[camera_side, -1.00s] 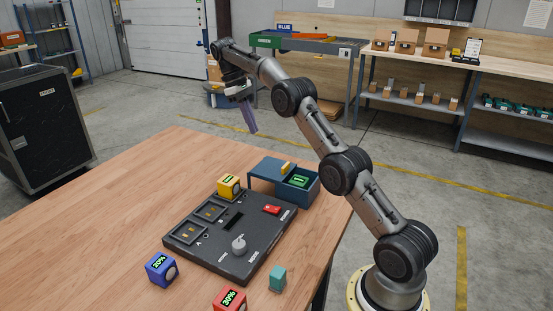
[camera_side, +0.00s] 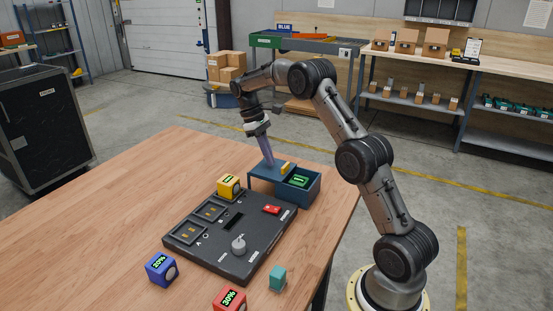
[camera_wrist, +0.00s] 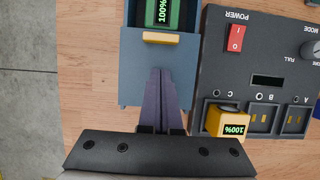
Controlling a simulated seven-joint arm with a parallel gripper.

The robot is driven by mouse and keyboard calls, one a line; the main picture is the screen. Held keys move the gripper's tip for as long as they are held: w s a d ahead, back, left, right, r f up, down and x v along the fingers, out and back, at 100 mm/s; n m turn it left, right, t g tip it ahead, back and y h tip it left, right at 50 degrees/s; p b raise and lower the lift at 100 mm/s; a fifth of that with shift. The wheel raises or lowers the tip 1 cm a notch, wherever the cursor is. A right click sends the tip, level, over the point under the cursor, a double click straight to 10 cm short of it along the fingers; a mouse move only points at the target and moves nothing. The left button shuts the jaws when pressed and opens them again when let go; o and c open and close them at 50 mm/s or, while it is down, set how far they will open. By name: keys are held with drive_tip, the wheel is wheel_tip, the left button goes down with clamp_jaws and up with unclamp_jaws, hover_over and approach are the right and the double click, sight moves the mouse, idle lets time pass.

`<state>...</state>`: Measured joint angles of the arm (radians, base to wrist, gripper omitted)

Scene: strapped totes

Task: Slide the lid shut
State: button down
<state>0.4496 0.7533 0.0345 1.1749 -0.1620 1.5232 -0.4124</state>
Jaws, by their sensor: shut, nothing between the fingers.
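The blue-grey lid (camera_side: 259,174) is slid partly off its blue box (camera_side: 303,195) and sticks out to the left in the side view. A yellow handle bar (camera_side: 286,168) stands on the lid's box-side end. A green block reading 100% (camera_side: 298,181) shows in the open part of the box. My gripper (camera_side: 269,164) is shut and empty, pointing down over the lid. In the wrist view my fingertips (camera_wrist: 161,71) are over the lid (camera_wrist: 132,67), short of the yellow handle (camera_wrist: 161,38). I cannot tell whether they touch the lid.
A dark control panel (camera_side: 240,235) with a red switch, knob and lettered bays lies beside the box. A yellow block (camera_side: 228,186) sits at its bay C. A blue block (camera_side: 160,269), red block (camera_side: 229,300) and teal block (camera_side: 278,279) stand around it. The table's left side is clear.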

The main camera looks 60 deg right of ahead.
drive_tip(key=shift+s, duration=1.35)
drive_tip(key=shift+s, duration=0.1)
drive_tip(key=s, duration=0.9)
drive_tip(key=shift+s, duration=0.15)
